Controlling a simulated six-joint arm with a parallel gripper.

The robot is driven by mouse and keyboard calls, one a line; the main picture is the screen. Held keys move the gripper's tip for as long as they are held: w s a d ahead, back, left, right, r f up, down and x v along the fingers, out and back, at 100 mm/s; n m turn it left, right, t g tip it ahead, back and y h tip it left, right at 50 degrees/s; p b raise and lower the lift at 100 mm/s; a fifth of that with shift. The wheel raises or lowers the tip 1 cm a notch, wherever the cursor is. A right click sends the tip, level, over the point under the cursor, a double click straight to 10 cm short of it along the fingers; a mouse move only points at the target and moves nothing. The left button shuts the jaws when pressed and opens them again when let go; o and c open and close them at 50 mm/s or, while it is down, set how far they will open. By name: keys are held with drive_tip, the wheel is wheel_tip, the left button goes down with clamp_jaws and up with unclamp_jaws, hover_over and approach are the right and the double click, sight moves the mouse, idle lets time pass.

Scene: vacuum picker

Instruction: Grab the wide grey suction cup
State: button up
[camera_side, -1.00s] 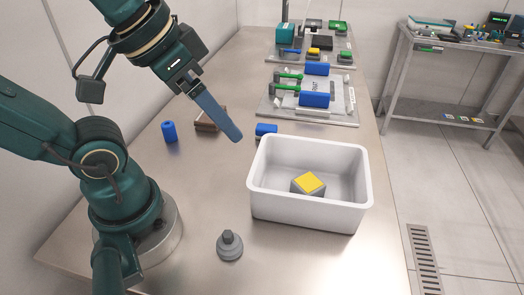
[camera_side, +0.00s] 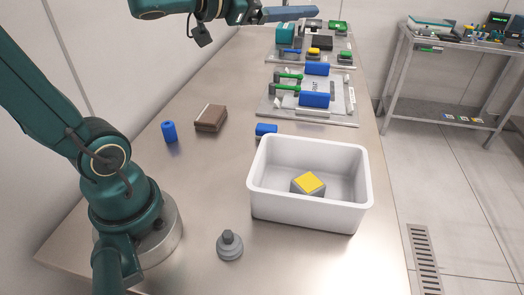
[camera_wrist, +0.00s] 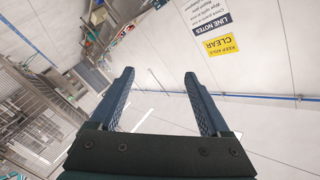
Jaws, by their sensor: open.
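The wide grey suction cup (camera_side: 230,246) stands upright on the steel table near its front edge in the side view, with a dark stub on top. My gripper (camera_side: 312,12) is high above the table at the top of the side view, pointing right and far from the cup. In the wrist view my gripper (camera_wrist: 159,82) has its two fingers well apart with nothing between them. The wrist view faces the room and a wall with signs, so the cup is not in it.
A white bin (camera_side: 259,192) holding a grey block with a yellow top (camera_side: 309,183) stands right of the cup. A blue cylinder (camera_side: 170,132), a brown block (camera_side: 211,118) and a blue block (camera_side: 266,130) lie farther back. Fixture plates (camera_side: 340,117) fill the far end. Table around the cup is clear.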

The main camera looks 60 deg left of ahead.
drive_tip(key=d+f+m+g+h, duration=0.2)
drive_tip(key=d+f+m+h, duration=0.1)
drive_tip(key=d+m+h, duration=0.15)
drive_tip(key=m+g+h, duration=0.6)
drive_tip(key=g+h, duration=0.2)
drive_tip(key=g, duration=0.7)
hover_over(230, 242)
drive_tip(key=a, duration=0.5)
wheel_tip(230, 242, down, 9)
drive_tip(key=shift+n+y, duration=0.25)
wheel_tip(230, 242, down, 18)
drive_tip(key=shift+r, duration=0.1)
drive_tip(key=shift+d+f, duration=0.15)
drive_tip(key=shift+f, duration=0.25)
drive_tip(key=shift+x, duration=2.45)
